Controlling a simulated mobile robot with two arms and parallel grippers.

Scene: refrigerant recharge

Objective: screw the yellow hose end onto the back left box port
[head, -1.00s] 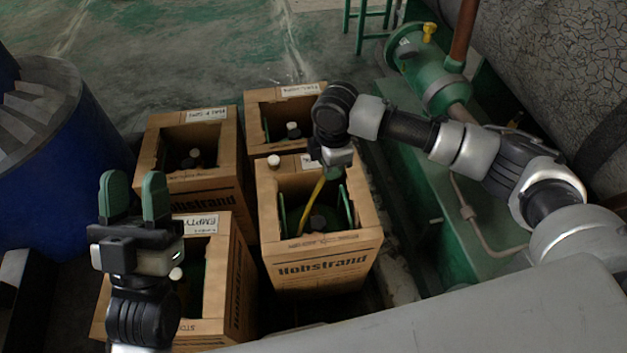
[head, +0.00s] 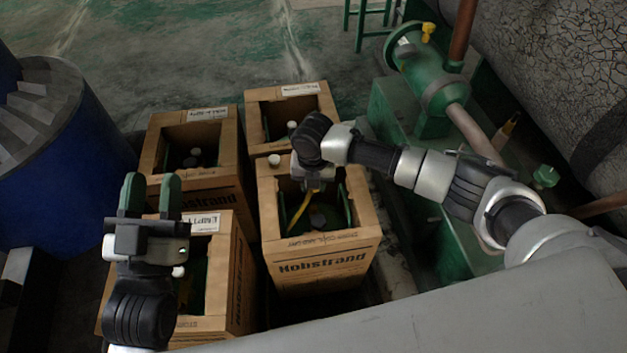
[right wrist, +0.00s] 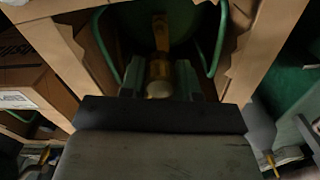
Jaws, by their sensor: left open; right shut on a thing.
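The yellow hose (head: 299,213) rises from inside the front right box (head: 318,262) to my right gripper (head: 313,187). My right gripper is shut on the yellow hose end (right wrist: 159,82), which shows between its fingers in the right wrist view. The gripper is over the open top of the front right box.
A back right box (head: 258,122) stands beside the back left one. A blue drum (head: 60,190) is at the left. Green machinery (head: 400,110) and a large cracked-surface tank (head: 560,60) are at the right. The floor behind the boxes is clear.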

